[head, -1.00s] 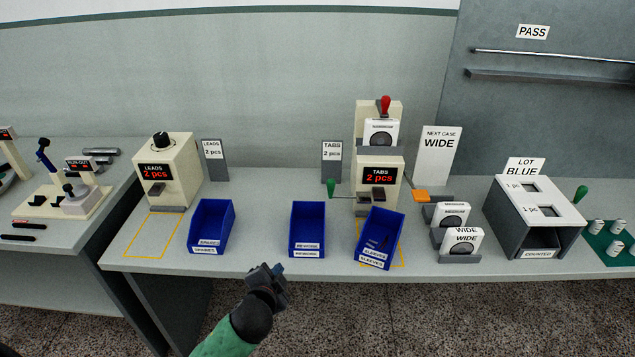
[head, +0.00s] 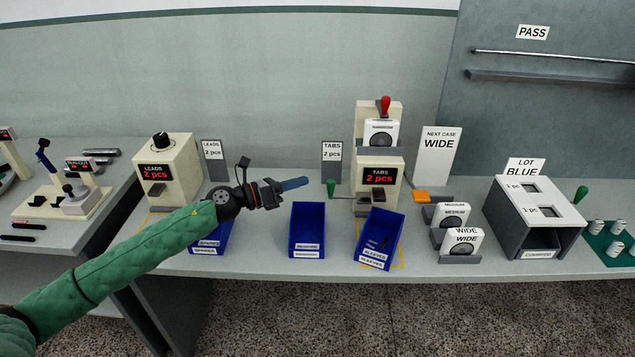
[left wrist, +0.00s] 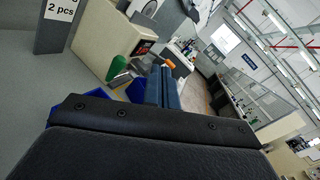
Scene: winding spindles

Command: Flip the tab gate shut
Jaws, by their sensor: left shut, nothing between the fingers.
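The cream TABS dispenser (head: 395,162) stands at the middle of the bench with a red "2 pcs" display. A green knob (head: 331,187) on a thin rod sticks out from its left side, and an orange paddle (head: 421,196) sits at its right. My left gripper (head: 303,182) is shut and empty, its blue fingers pointing right, a short way left of the green knob and apart from it. In the left wrist view the fingers (left wrist: 163,88) point ahead, with the green knob (left wrist: 118,66) to their left and the orange paddle (left wrist: 170,64) beyond. My right gripper is out of view.
Blue bins stand in front: one partly behind my arm, an empty one (head: 307,229) below the gripper, and a tilted sleeves bin (head: 380,238) before the dispenser. A grey TABS sign (head: 332,163) stands behind the knob. The LEADS dispenser (head: 168,170) is at left.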

